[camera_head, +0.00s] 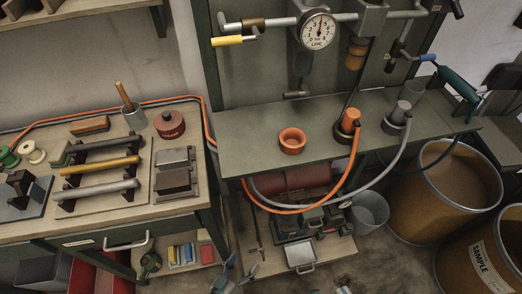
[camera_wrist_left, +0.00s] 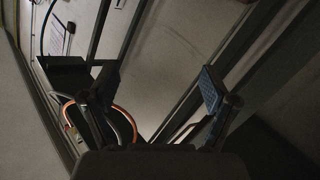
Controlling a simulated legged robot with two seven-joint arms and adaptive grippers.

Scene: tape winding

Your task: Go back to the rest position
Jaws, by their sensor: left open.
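My left gripper (camera_head: 236,275) shows at the bottom edge of the head view, low in front of the bench and shelf. Its two bluish fingers are spread apart with nothing between them. In the left wrist view the same gripper (camera_wrist_left: 160,92) is open and empty, its padded fingers wide apart. An orange ring-shaped thing (camera_head: 292,141) sits on the grey shelf (camera_head: 245,135), well above and apart from the gripper.
A workbench (camera_head: 25,229) with coloured bars and spools stands at the left. A pressure gauge (camera_head: 318,31) hangs above the shelf. Orange and grey hoses (camera_head: 357,160) loop below it. Brown drums (camera_head: 445,185) stand at the right. A lower shelf holds a red cylinder (camera_head: 300,180) and small parts.

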